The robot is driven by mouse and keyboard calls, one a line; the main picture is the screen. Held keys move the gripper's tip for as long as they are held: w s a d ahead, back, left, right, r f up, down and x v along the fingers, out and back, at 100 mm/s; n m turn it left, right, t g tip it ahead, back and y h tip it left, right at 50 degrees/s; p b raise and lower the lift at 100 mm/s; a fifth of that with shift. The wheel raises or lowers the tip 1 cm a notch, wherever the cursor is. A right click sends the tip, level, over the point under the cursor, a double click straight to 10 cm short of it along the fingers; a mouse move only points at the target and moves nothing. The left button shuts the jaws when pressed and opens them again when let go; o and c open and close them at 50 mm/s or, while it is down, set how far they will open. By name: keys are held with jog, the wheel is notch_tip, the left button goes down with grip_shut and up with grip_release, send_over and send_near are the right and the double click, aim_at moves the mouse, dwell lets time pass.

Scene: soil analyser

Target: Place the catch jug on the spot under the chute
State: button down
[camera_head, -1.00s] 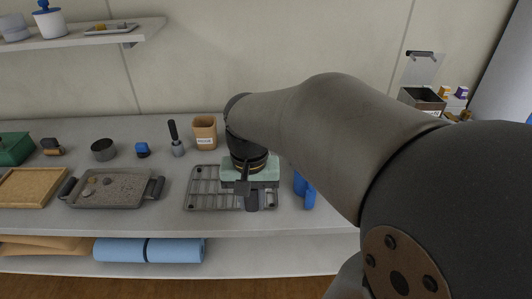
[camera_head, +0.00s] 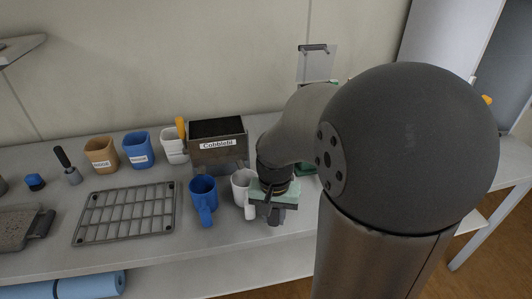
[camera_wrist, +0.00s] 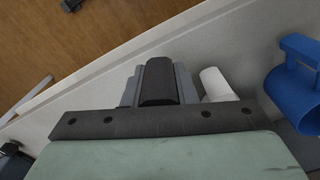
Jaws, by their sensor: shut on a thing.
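My gripper (camera_head: 268,212) is over the counter, just right of a white jug (camera_head: 241,184). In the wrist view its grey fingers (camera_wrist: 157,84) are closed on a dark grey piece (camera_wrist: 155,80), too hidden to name. The white jug stands upright with its handle towards the front; a white part of it (camera_wrist: 214,84) shows beside the fingers. A blue jug (camera_head: 203,189) stands upright to its left, handle towards the front, and also shows in the wrist view (camera_wrist: 290,92). I cannot tell which is the catch jug. No chute or spot can be made out; my arm covers the right side.
A bin labelled Cobblefil (camera_head: 217,154) stands behind the jugs. A wire rack (camera_head: 125,213) lies to their left. Labelled orange (camera_head: 101,154) and blue (camera_head: 138,150) tubs and a white tub (camera_head: 172,148) line the back. The counter's front edge is near.

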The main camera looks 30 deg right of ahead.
jog(key=shift+w+f, duration=0.2)
jog(key=shift+f, duration=0.65)
jog(key=shift+w+f, duration=0.25)
jog(key=shift+w, duration=0.05)
jog(key=w+d+p, duration=0.1)
jog(key=w+d, duration=0.1)
jog(key=w, duration=0.2)
jog(key=w+d+p, duration=0.1)
jog(key=w+d, duration=0.1)
jog(key=w, duration=0.2)
jog(key=w+d+p, duration=0.1)
jog(key=w+d, duration=0.1)
jog(key=w, duration=0.3)
jog(key=shift+d, duration=0.25)
jog(key=shift+w+d+p, duration=0.2)
jog(key=shift+w+d, duration=0.1)
jog(key=shift+w, duration=0.3)
jog(key=shift+w+d+p, duration=0.15)
jog(key=shift+w+d, duration=0.15)
jog(key=shift+w, duration=0.25)
jog(key=shift+w+d+f, duration=0.15)
jog(key=shift+w+f, duration=0.05)
jog(key=shift+f, duration=0.6)
jog(key=shift+f, duration=0.1)
